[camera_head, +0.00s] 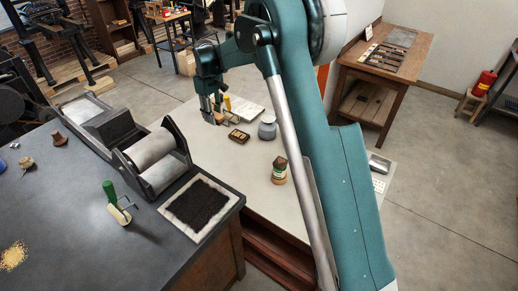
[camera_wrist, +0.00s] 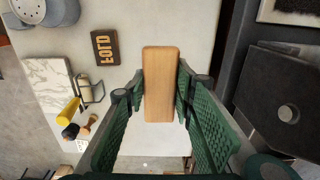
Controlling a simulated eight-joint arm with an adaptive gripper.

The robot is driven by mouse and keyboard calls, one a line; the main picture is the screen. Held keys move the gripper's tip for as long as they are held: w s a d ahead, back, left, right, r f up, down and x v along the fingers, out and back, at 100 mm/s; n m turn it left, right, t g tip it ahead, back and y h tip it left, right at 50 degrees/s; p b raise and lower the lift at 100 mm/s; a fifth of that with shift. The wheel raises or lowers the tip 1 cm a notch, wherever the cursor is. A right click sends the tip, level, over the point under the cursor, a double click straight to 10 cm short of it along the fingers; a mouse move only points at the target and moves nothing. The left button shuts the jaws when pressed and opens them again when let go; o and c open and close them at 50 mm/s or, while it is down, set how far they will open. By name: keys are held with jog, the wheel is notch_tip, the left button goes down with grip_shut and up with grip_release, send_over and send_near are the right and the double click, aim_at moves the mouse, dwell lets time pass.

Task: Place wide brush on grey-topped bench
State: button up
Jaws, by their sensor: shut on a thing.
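My gripper (camera_head: 211,108) is shut on a wooden block-shaped piece (camera_wrist: 161,85), which looks like the wide brush. Its plain, light-brown back faces the wrist camera, and any bristles are hidden. In the wrist view the green fingers (camera_wrist: 160,95) press on its two long sides. The gripper is over the far left part of a bench with a pale grey top (camera_head: 246,178). A gap or contact below the brush cannot be told. A second bench, with a dark grey top (camera_head: 65,215), stands at the left.
The pale top holds a lettered block (camera_head: 239,136), a grey pot (camera_head: 267,128), a brown-and-green jar (camera_head: 279,170) and a marble slab (camera_wrist: 48,84). A roller press (camera_head: 153,160), green-handled roller (camera_head: 119,202) and inked slab (camera_head: 201,207) occupy the dark bench.

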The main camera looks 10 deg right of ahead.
send_over(220, 155)
notch_tip(220, 155, down, 12)
jog(key=shift+w, duration=0.15)
jog(key=shift+r, duration=0.1)
jog(key=shift+f, duration=3.15)
jog(key=shift+f, duration=1.85)
jog(key=shift+f+b, duration=0.2)
jog(key=shift+b, duration=0.1)
jog(key=o, duration=0.9)
jog(key=shift+r, duration=0.15)
